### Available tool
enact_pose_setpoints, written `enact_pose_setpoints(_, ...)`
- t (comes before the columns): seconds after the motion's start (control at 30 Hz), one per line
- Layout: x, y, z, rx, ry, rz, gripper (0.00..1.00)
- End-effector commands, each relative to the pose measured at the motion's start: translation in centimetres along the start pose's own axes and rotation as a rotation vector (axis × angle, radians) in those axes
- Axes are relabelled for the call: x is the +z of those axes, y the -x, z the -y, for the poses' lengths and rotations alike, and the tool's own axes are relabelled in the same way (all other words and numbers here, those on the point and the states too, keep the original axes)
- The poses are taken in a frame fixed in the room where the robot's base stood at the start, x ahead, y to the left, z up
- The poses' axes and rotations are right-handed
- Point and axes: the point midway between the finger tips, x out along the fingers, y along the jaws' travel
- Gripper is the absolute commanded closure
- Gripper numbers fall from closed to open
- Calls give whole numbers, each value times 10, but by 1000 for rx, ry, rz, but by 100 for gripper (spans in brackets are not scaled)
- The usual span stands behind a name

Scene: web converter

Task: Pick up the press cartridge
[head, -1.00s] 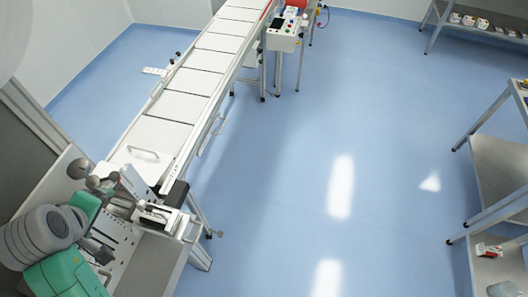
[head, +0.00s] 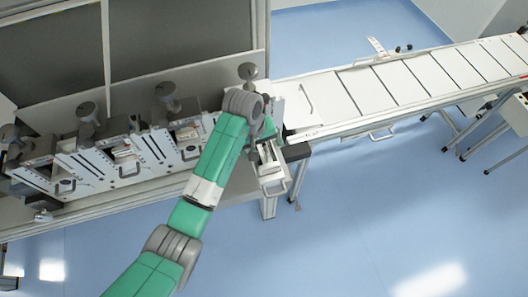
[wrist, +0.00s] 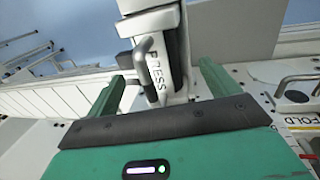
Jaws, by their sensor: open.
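The press cartridge (wrist: 158,28) is a white block with a grey bar handle (wrist: 149,68) and the word PRESS on its face. In the wrist view it lies ahead of and between the two green fingers of my gripper (wrist: 162,76). My gripper is open, with a finger on each side of the handle and visible room around it; I cannot tell how deep the handle lies between them. In the head view the cartridge (head: 270,172) sits at the right end of the machine bench, and my arm partly covers it and hides the fingers.
A white panel marked FOLD with its own handle (wrist: 297,84) is close to the right finger. Several similar stations with knobs line the bench (head: 125,160) to the left. The conveyor (head: 385,90) runs off to the right. The blue floor (head: 340,220) in front is clear.

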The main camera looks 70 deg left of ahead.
Motion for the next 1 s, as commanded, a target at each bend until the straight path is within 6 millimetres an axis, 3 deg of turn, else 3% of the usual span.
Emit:
enact_pose_setpoints(0.1, 0, -10, 0, 0, 0, 0, 13)
enact_pose_setpoints(0.3, 0, -11, 0, 1, 0, 0, 13)
enact_pose_setpoints(0.63, 0, -11, 0, 0, -1, 0, 76)
enact_pose_setpoints(1.0, 0, -1, -3, 2, -2, -2, 76)
